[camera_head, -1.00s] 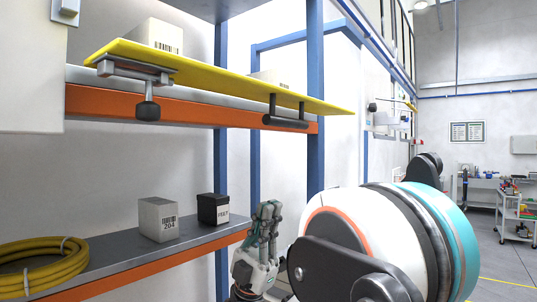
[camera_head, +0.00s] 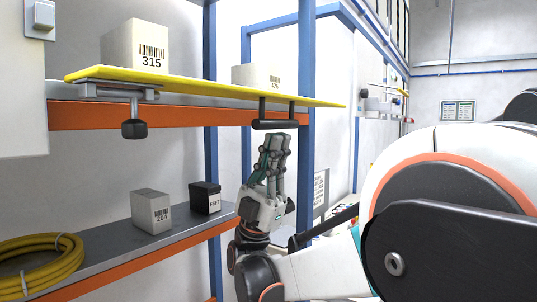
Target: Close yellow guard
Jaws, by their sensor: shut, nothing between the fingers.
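The yellow guard (camera_head: 200,85) is a flat yellow panel. It lies about level at the upper shelf and juts out past the orange beam. A black bar handle (camera_head: 276,124) hangs under its right part. A clamp with a black knob (camera_head: 134,129) sits under its left part. My gripper (camera_head: 275,140) is shut and empty, pointing up. Its fingertips are just below the black handle in the picture; I cannot tell whether they touch it.
Boxes marked 315 (camera_head: 134,45) and 425 (camera_head: 256,76) stand at the upper shelf behind the guard. The lower shelf (camera_head: 95,255) holds a grey box (camera_head: 151,211), a black box (camera_head: 205,198) and a coiled yellow hose (camera_head: 38,265). A blue post (camera_head: 306,110) rises behind my gripper.

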